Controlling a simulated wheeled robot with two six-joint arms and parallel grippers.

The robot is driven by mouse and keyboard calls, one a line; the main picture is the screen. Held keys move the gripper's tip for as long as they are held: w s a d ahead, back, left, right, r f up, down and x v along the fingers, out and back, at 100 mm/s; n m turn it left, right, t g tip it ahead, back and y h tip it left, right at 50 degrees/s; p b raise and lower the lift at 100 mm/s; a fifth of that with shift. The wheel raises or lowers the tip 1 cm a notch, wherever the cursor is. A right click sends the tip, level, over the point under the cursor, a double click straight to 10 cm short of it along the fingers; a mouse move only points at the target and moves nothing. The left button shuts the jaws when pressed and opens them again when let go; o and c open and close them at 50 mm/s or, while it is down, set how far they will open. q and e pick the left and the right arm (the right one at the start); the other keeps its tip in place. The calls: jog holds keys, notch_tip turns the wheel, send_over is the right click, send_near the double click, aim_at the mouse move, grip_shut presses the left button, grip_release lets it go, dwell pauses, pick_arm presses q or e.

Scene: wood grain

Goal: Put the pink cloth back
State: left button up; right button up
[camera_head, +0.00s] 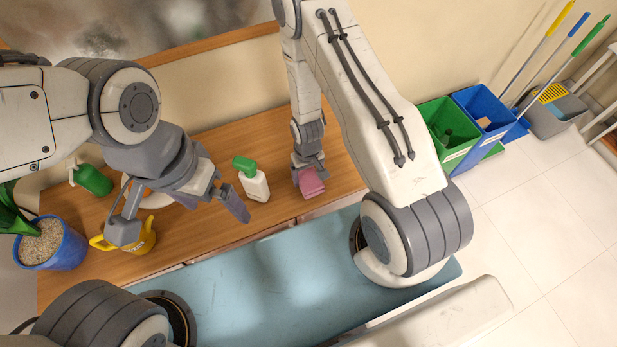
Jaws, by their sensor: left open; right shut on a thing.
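The pink cloth (312,186) is a small folded block at the right part of the wooden counter (340,170). My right gripper (308,170) points down and is shut on the cloth, hiding its upper part. Whether the cloth touches the counter is hard to tell. My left gripper (182,220) is open and empty, with its fingers spread above the counter near the yellow watering can.
A white bottle with green cap (253,183) stands between my grippers. A green bottle (93,180), a yellow watering can (140,238) and a blue plant pot (55,245) are at left. Green (441,123) and blue (483,110) bins stand at right.

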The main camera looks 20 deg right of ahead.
aim_at(308, 176)
jog(key=shift+f+p, duration=0.3)
jog(key=shift+f, duration=0.95)
jog(key=o, duration=1.2)
jog(key=shift+c, duration=0.2)
jog(key=shift+r, duration=0.1)
notch_tip(308, 176, up, 12)
jog(key=shift+f+b, duration=0.1)
jog(key=shift+b, duration=0.75)
jog(key=shift+f, duration=0.1)
